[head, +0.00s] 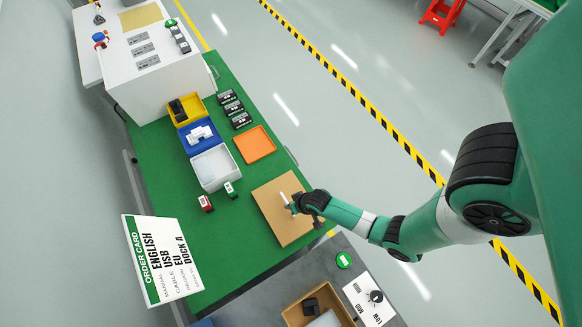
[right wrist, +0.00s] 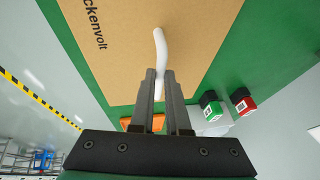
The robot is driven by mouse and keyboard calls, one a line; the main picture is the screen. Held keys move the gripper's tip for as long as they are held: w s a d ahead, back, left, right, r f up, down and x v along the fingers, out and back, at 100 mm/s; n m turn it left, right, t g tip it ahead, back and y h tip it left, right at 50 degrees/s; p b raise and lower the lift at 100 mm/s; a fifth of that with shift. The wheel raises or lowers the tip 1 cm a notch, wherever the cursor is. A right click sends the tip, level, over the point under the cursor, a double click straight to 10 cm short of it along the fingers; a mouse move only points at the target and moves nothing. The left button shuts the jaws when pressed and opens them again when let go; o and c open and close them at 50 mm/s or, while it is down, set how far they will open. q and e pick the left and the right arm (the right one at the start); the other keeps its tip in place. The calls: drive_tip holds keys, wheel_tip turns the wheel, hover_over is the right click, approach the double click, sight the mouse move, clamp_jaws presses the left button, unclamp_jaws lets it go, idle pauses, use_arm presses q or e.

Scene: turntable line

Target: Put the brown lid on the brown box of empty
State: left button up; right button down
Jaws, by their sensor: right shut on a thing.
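The brown lid (head: 272,204) is a flat brown panel with a white handle, at the near right end of the green table. In the right wrist view the lid (right wrist: 125,60) fills the upper middle, with dark lettering and the handle (right wrist: 160,48). My right gripper (head: 294,207) is shut on the handle; its fingers (right wrist: 162,78) stand on either side of it. I cannot tell whether the lid touches the table. An open brown box (head: 293,314) is at the bottom of the head view, partly cut off, with a black and a white item inside. My left gripper is not in view.
On the green table (head: 170,170) are a yellow bin (head: 195,103), a blue bin (head: 186,143), a white bin (head: 206,181), an orange tray (head: 255,145), several black boxes and small red and green items. An order card (head: 160,262) stands left. A LOW/MID dial (head: 376,296) is beside the box.

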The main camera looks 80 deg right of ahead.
drive_tip(key=c, duration=0.9)
unclamp_jaws()
drive_tip(key=shift+r, duration=0.1)
drive_tip(key=p+v, duration=0.6)
drive_tip(key=v, duration=0.6)
drive_tip(key=shift+p, duration=0.35)
